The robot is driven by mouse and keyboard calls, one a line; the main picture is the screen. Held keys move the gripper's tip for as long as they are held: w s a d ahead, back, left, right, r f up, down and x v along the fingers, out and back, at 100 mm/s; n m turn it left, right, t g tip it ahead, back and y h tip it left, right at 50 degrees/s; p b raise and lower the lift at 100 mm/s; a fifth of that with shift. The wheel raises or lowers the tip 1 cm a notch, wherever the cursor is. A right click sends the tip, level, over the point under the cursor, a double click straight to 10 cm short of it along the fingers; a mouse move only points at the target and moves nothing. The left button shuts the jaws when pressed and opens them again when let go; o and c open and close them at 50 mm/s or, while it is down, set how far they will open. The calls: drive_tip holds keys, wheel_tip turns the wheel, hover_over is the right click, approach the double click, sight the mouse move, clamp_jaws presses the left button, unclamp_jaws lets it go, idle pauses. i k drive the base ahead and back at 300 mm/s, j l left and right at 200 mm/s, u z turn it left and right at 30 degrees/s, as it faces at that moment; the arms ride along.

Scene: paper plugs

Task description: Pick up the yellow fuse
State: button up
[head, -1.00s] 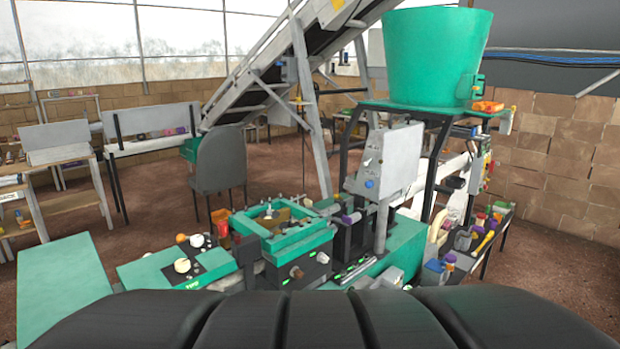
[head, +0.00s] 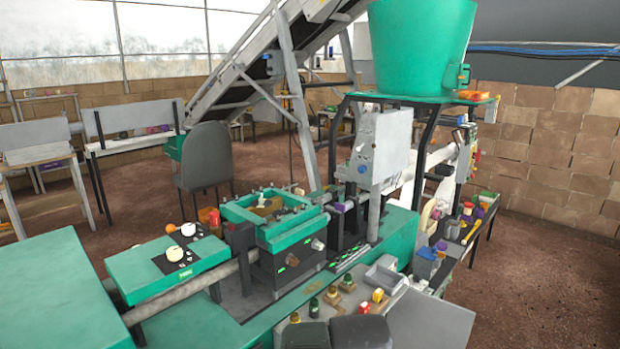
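I cannot make out for sure which thing is the yellow fuse. A long yellow piece (head: 471,233) lies on the side bench at the right. All are too small to name with certainty. My gripper is not in view.
The green machine bench (head: 80,290) fills the lower left. A green framed box (head: 270,222) stands mid-bench, with a grey control box (head: 380,148) behind it. The cluttered side bench (head: 480,225) stands right. Brown floor (head: 550,285) is clear at the lower right.

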sight(378, 293)
drive_tip(key=k+j, duration=0.2)
drive_tip(key=i+l+u, duration=0.15)
drive_tip(key=i+l, duration=0.45)
drive_tip(key=i+l+u, duration=0.15)
drive_tip(key=i+l, duration=0.4)
drive_tip(key=l, duration=0.15)
